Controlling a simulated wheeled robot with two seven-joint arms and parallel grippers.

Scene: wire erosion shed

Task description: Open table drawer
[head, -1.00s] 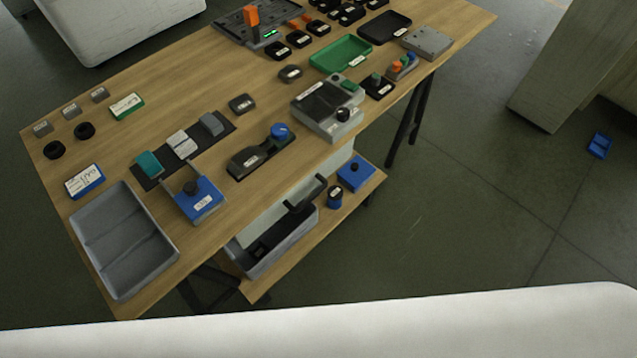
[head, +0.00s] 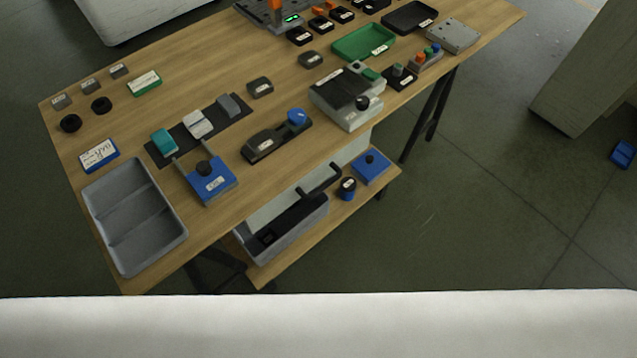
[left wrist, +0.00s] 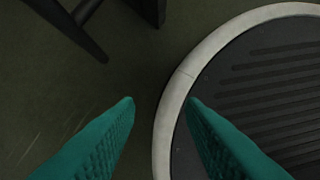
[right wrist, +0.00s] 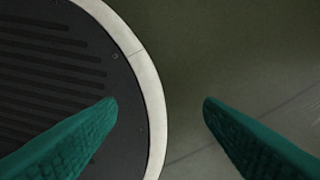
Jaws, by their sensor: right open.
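The wooden table (head: 215,62) stands ahead of me in the head view. Under its front edge is a pale cabinet-like body (head: 345,150), partly hidden by the tabletop. In front of it is a grey box-shaped part (head: 300,224) with a dark top and a black bar handle (head: 320,180); I cannot tell for certain whether this is the drawer or how far it is open. My left gripper (left wrist: 160,101) is open and empty, over the floor and my base. My right gripper (right wrist: 160,101) is also open and empty, low and away from the table. Neither gripper shows in the head view.
A lower shelf (head: 270,277) holds a blue block (head: 371,166) and a small dark-blue cylinder (head: 346,188). On the tabletop are a grey tray (head: 135,222), a green tray (head: 362,43) and several small fixtures. Dark table legs stand below.

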